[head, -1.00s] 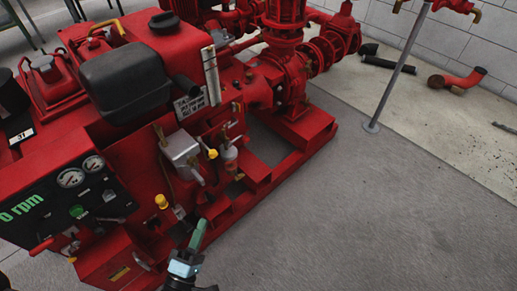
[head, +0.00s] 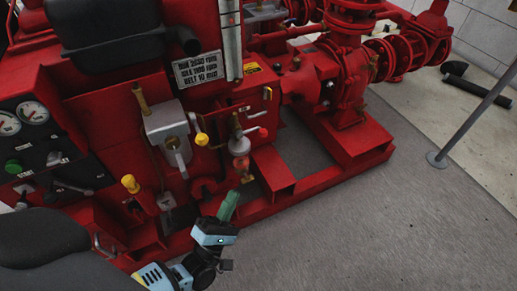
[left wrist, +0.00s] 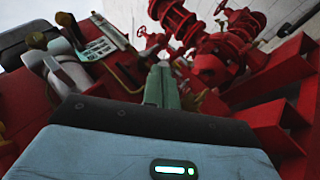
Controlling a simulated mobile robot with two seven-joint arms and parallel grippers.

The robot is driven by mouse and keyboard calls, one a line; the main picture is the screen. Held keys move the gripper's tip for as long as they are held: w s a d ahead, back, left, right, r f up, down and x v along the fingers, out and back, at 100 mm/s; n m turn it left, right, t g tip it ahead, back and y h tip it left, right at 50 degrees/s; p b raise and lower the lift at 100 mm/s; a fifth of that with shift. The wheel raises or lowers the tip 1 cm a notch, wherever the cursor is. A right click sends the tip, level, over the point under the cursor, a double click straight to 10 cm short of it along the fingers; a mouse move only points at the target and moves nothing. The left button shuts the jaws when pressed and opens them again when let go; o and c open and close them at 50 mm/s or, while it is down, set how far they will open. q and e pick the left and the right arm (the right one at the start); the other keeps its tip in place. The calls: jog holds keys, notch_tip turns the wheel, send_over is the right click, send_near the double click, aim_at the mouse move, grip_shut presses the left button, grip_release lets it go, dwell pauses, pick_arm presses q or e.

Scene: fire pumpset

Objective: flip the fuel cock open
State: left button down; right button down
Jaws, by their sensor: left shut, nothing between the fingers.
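The fuel cock appears to be the small lever with a red tip (head: 262,132) on the red pumpset, beside a fuel filter with a pale bowl (head: 240,145). Its lever points to the right, slightly upward; I cannot tell its exact setting. My left gripper (head: 230,202) is in front of and below the filter, apart from it, with its green fingers shut and empty. In the left wrist view the shut fingers (left wrist: 161,84) point toward the red machine; I cannot make out the cock there. My right gripper is not in view.
A grey box with a lever (head: 172,135) and yellow caps (head: 130,184) sit left of the filter. The red base frame (head: 270,172) juts out below and right. A gauge panel (head: 30,130) is at the left. Grey floor (head: 350,235) is clear at the right.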

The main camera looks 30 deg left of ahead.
pick_arm(q)
jog(key=a+x, duration=0.1)
jog(key=x, duration=1.3)
jog(key=shift+d+b, duration=0.4)
jog(key=shift+d, duration=0.1)
